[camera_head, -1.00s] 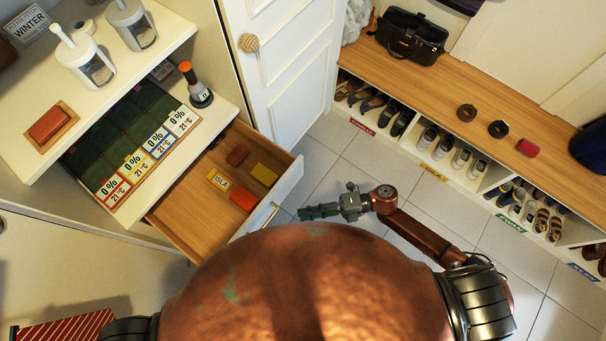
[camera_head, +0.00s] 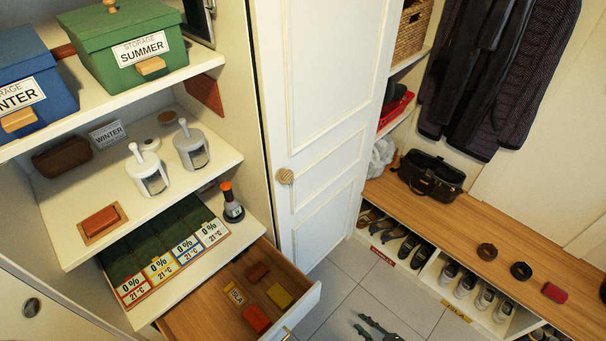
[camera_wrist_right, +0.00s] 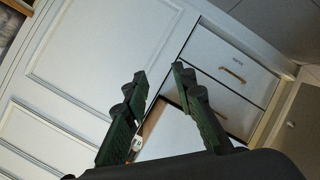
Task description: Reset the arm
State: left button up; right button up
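My right gripper (camera_head: 376,327) shows at the bottom edge of the head view, over the tiled floor, right of the open drawer (camera_head: 308,303). Most of its arm is out of frame. In the right wrist view its two green-and-black fingers (camera_wrist_right: 160,72) are apart with nothing held between them. White panelled doors and drawer fronts (camera_wrist_right: 222,68) lie beyond the fingertips. My left gripper is in neither view.
A wooden-topped shoe bench (camera_head: 465,230) runs along the right. Floor tiles (camera_head: 345,300) are clear between them.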

jog(key=s+d+f+m+g+h+p, duration=0.1)
jog(key=s+d+f+m+g+h, duration=0.2)
jog(key=s+d+f, duration=0.5)
jog(key=s+d+f+m+g+h+p, duration=0.1)
jog(key=s+d+f+m+h+p, duration=0.15)
jog(key=s+f+m, duration=0.55)
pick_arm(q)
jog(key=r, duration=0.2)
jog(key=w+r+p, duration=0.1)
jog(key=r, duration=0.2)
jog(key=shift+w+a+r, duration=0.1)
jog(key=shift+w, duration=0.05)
pick_arm(e)
jog(key=s+f+m+g+h, duration=0.1)
jog(key=s+f+m+g, duration=0.1)
jog(key=s, duration=1.2)
jog(key=s+f+m+g+h, duration=0.1)
jog(key=s+f+m+g, duration=0.1)
jog(key=s, duration=1.3)
jog(key=shift+d+f+g, duration=0.2)
jog(key=shift+f+g, duration=0.3)
jog(key=shift+g, duration=0.5)
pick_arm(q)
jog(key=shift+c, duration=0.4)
pick_arm(e)
jog(key=shift+s, duration=0.1)
